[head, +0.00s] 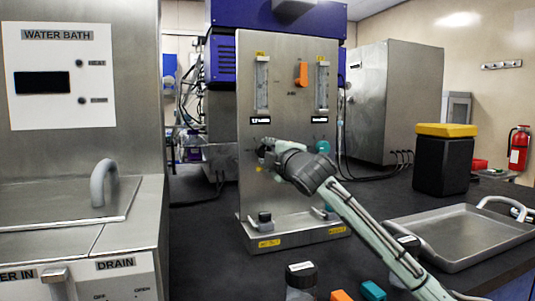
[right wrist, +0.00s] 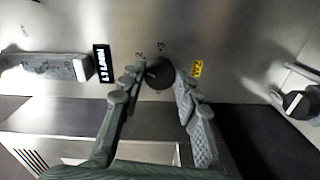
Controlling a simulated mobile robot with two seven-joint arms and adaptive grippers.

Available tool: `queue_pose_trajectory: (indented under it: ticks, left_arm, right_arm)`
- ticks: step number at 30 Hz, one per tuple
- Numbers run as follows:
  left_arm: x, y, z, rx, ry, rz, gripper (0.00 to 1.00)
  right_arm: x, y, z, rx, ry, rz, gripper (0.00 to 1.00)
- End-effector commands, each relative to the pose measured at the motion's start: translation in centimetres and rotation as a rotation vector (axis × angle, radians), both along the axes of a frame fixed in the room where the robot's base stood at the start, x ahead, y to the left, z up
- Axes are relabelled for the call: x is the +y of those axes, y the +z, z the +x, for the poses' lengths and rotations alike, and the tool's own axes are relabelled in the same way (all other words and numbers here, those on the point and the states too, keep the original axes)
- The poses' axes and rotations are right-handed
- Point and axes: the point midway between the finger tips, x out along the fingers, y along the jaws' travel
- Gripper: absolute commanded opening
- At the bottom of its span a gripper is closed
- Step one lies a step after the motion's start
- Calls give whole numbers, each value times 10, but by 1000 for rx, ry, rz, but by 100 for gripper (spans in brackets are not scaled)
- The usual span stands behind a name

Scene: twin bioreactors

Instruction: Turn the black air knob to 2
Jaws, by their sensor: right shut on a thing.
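The black air knob (right wrist: 158,74) is on the upright steel panel (head: 284,190), with small marks 2 and 3 beside it and a yellow label (right wrist: 197,69) nearby. My right gripper (right wrist: 160,78) has one finger on each side of the knob and is shut on it. In the head view my right gripper (head: 267,151) reaches the panel's left half and hides most of the knob. The knob's pointer cannot be made out clearly. My left gripper is in neither view.
The panel also carries a teal knob (head: 323,147), an orange part (head: 301,74) and two flow tubes (head: 262,84). A water bath (head: 75,110) stands left. A steel tray (head: 455,257), a black box with yellow lid (head: 445,160) and small bottles (head: 301,280) are right and front.

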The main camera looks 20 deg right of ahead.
Motion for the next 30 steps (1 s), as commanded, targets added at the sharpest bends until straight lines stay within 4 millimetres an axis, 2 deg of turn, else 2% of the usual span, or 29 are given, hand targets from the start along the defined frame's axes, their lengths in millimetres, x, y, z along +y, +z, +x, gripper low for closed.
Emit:
queue_pose_trajectory:
  ticks: [9, 26, 27, 30]
  left_arm:
    - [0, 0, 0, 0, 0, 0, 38]
    - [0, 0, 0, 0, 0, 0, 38]
    - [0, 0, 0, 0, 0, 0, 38]
    - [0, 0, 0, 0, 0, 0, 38]
  right_arm:
    - [0, -1, 0, 6, -1, 129, 3]
    - [0, -1, 0, 7, -1, 157, 3]
    - [0, -1, 0, 7, -1, 157, 34]
    - [0, -1, 0, 6, -1, 156, 47]
